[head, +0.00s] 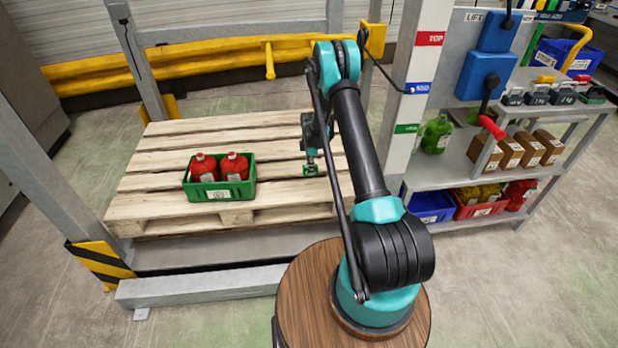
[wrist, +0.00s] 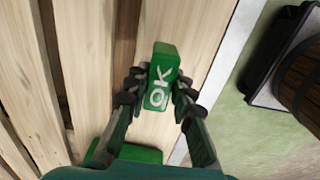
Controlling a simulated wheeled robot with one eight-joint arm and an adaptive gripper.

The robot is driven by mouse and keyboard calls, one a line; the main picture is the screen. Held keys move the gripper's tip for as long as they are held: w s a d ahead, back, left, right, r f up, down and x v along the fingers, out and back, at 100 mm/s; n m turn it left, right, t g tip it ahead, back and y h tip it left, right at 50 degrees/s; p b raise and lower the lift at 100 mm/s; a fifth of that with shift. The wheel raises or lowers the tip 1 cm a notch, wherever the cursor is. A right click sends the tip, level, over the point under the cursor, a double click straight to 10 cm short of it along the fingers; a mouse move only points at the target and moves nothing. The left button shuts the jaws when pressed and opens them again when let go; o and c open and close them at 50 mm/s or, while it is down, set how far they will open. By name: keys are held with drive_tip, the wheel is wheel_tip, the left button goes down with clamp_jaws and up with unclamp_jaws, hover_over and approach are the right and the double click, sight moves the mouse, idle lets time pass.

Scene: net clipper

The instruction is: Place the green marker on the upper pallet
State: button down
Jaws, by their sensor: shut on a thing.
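The green marker (wrist: 162,78) is a small green block with white "OK" lettering, held between the fingertips of my gripper (wrist: 158,95) in the wrist view. In the head view my gripper (head: 311,160) points down over the right part of the wooden pallet (head: 277,165), with the green marker (head: 309,171) at its tip. The marker is over or on the boards; I cannot tell whether it touches them. The pallet also shows in the wrist view (wrist: 95,60). Only one pallet is in view, inside a grey lift frame.
A green crate (head: 221,191) with two red containers stands on the pallet, left of my gripper. Bare boards surround the marker.

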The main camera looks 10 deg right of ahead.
drive_tip(key=shift+f, duration=3.25)
drive_tip(key=c, duration=1.3)
unclamp_jaws()
drive_tip(key=shift+f, duration=0.15)
wheel_tip(320, 180, up, 12)
drive_tip(key=shift+r, duration=0.15)
drive_tip(key=shift+s, duration=0.1)
